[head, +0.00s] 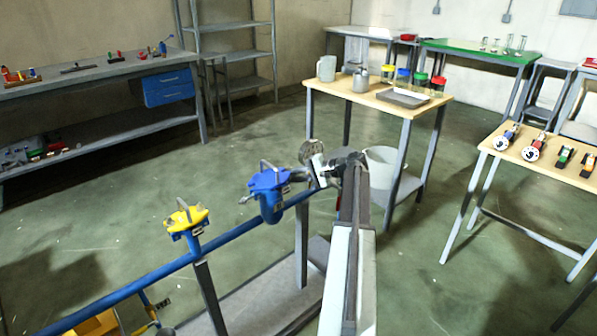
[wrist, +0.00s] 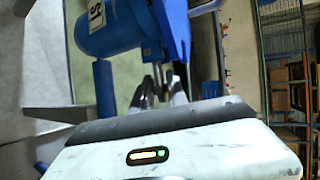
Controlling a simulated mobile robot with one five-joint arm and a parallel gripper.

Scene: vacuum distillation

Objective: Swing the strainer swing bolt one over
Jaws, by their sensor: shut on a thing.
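The blue strainer (head: 268,188) sits on a blue pipe in the head view, left of my gripper (head: 325,172). In the wrist view, its blue body (wrist: 108,28) carries a label reading S1 and fills the upper middle. My gripper also shows in the wrist view (wrist: 163,82), its fingertips close against the strainer's blue lugs. It is shut on a small part there, which looks like the swing bolt; the fingers and lugs hide most of it. I cannot tell the bolt's angle.
A yellow-topped fitting (head: 187,217) stands on the same blue pipe (head: 135,288) to the left. A wooden table (head: 345,88) with jugs and coloured-lid jars stands behind. A white bucket (head: 381,165) is beside my arm.

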